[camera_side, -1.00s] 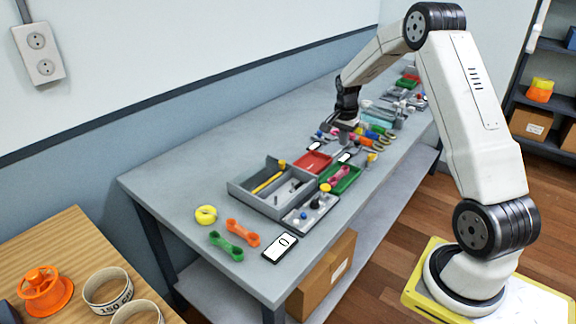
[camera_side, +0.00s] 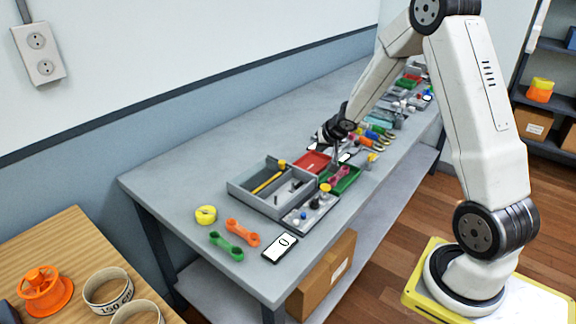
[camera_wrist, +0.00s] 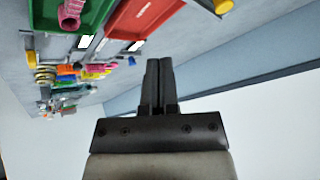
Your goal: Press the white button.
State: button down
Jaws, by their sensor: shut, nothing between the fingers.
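A grey panel (camera_side: 309,214) with several small knobs or buttons lies near the front edge of the bench, beside the grey tray. A small whitish button (camera_side: 295,221) seems to sit at its near left end, next to a blue one; it is too small to be sure. My gripper (camera_side: 336,158) is above the red and green trays, behind and to the right of the panel, apart from it. In the wrist view its two fingers (camera_wrist: 160,62) are together with nothing between them. I do not see the white button in the wrist view.
The grey tray (camera_side: 239,194) holds a yellow tool. The red tray (camera_side: 308,162) and green tray (camera_side: 346,184) stand close behind the panel. A phone-like white-screened device (camera_side: 280,247) and orange bar (camera_side: 242,232) lie in front.

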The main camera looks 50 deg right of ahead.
jog(key=s+a+n+y, duration=0.2)
jog(key=a+n+y, duration=0.1)
jog(key=a, duration=0.6)
jog(key=s+a+n+y, duration=0.3)
jog(key=a+n+y, duration=0.1)
jog(key=a, duration=0.5)
jog(key=shift+s+t+y, duration=0.35)
jog(key=shift+t+y, duration=0.05)
jog(key=shift+y, duration=0.2)
jog(key=shift+f, duration=0.1)
send_over(299, 225)
jog(key=shift+f, duration=4.2)
jog(key=shift+f, duration=0.8)
jog(key=shift+r, duration=0.8)
jog(key=shift+r, duration=0.15)
